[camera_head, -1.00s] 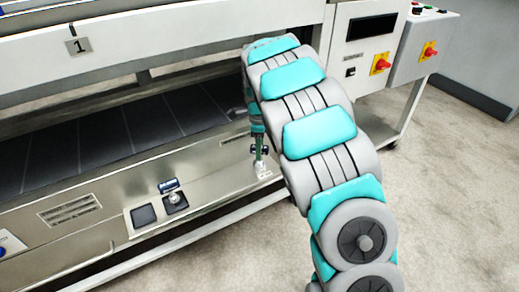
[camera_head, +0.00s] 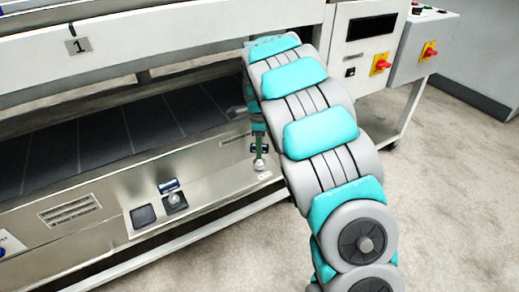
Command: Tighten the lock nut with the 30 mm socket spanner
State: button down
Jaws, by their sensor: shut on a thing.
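My gripper (camera_head: 259,149) is at the front panel of the machine, below the bed, with its fingers pointing down. It is small in view and partly hidden behind my arm. It is shut on a slim green-handled tool, which I take to be the 30 mm socket spanner (camera_head: 260,159). The spanner hangs upright, and its metallic lower end is at the panel just above a small pale label (camera_head: 264,176). The lock nut cannot be made out; whether the socket sits around it or only near it cannot be told.
The sheeter's steel front panel (camera_head: 110,190) carries a black square (camera_head: 143,215) and a small black-based fitting (camera_head: 175,201) with a blue label above it. The dark slatted bed (camera_head: 100,143) lies behind. Control boxes with red switches (camera_head: 380,65) stand at right. Floor at right is clear.

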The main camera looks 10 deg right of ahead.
jog(key=shift+r, duration=1.05)
jog(key=shift+r, duration=2.5)
